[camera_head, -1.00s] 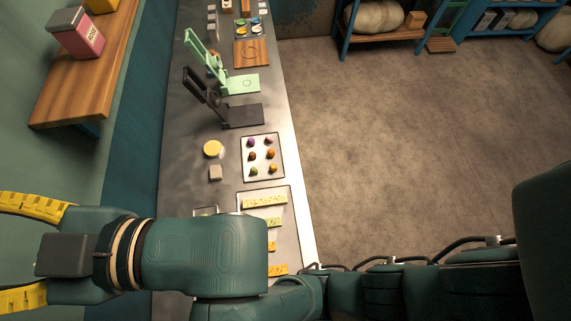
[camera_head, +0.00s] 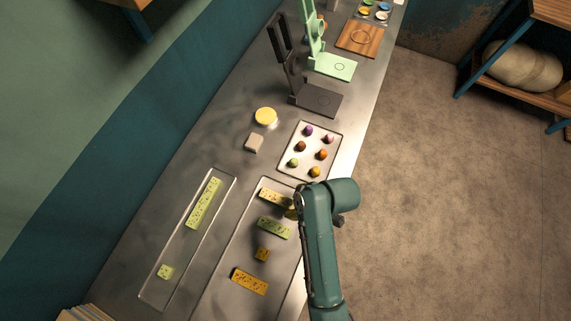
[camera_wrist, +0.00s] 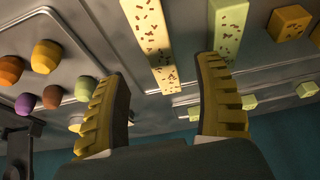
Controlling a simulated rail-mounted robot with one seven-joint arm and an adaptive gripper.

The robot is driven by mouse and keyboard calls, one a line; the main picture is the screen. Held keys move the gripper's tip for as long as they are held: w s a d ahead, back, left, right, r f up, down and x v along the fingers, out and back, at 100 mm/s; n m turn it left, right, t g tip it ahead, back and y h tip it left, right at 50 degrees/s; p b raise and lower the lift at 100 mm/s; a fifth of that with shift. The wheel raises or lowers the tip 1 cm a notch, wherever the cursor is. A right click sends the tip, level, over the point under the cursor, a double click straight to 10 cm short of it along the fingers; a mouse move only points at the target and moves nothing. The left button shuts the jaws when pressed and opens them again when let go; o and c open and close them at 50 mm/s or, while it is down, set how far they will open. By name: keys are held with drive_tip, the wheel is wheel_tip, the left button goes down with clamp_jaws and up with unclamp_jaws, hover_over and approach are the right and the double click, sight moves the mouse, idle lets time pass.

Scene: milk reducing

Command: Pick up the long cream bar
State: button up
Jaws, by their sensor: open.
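The long cream bar (camera_head: 273,194) with brown specks lies on the right-hand tray (camera_head: 226,285) in the head view, its right end hidden by my arm. In the wrist view the cream bar (camera_wrist: 150,38) runs down into the gap between my fingers. My gripper (camera_wrist: 165,66) is open with nothing held; its two yellow ribbed fingers stand on either side of the bar's near end, and I cannot tell how high above it they are. In the head view my gripper (camera_head: 293,212) is mostly hidden under my arm.
A green bar (camera_head: 275,227), an orange cube (camera_head: 262,254) and an orange bar (camera_head: 249,281) share the tray. The green bar (camera_wrist: 228,24) is close to my right finger. A tray of round pieces (camera_head: 310,152) and another tray (camera_head: 180,250) are nearby.

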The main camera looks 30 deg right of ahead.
sight(287, 203)
drive_tip(key=x, duration=0.7)
drive_tip(key=shift+w+a+b, duration=0.25)
drive_tip(key=shift+w+b, duration=0.1)
clamp_jaws()
